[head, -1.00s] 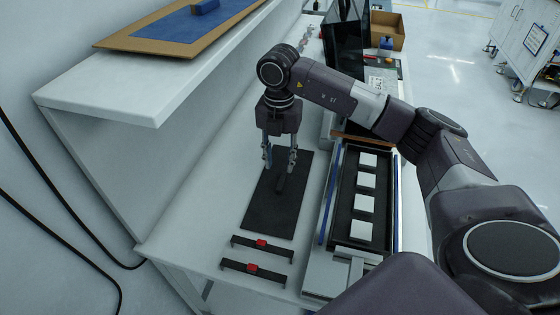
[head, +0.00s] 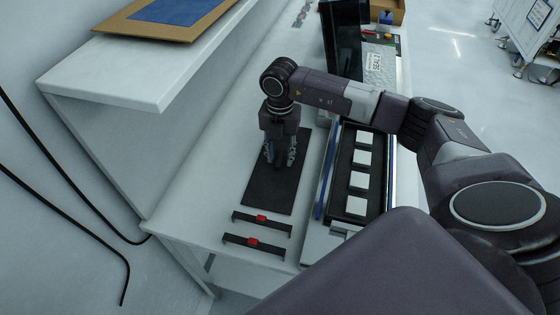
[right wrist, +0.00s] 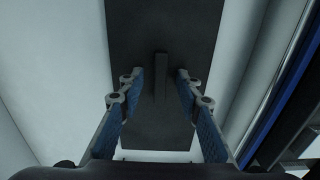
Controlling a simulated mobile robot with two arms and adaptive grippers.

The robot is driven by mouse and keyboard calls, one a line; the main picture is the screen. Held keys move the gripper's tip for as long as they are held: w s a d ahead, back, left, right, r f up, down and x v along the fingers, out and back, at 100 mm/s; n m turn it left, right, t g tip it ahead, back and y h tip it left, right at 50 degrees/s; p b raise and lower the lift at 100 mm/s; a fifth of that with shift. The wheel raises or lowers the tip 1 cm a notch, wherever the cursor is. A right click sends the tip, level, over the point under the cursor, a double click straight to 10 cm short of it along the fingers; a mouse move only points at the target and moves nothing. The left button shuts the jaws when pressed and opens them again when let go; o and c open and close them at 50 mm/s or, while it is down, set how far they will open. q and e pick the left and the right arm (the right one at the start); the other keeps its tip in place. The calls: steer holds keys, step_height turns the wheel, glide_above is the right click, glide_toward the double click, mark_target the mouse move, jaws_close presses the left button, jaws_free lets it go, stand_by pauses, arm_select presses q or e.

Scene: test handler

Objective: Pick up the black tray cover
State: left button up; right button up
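The black tray cover (head: 268,191) lies flat on the white table, left of the tray. Its raised bar handle (right wrist: 160,78) stands up along its middle in the right wrist view, where the cover (right wrist: 199,30) also shows. My right gripper (head: 280,160) is pointed down over the far half of the cover. In the right wrist view its blue-padded fingers (right wrist: 160,80) are spread apart on either side of the handle, with gaps to it. The black tray (head: 344,178) with several white squares sits to the right of the cover. My left gripper is not in view.
Two black bars with red middles (head: 262,219) (head: 254,242) lie in front of the cover. A white shelf (head: 165,75) overhangs at the left, carrying a cardboard-coloured board (head: 121,22). A dark monitor-like panel (head: 343,40) stands behind the tray.

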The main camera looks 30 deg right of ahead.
jaws_close()
steer(key=shift+r, duration=0.1)
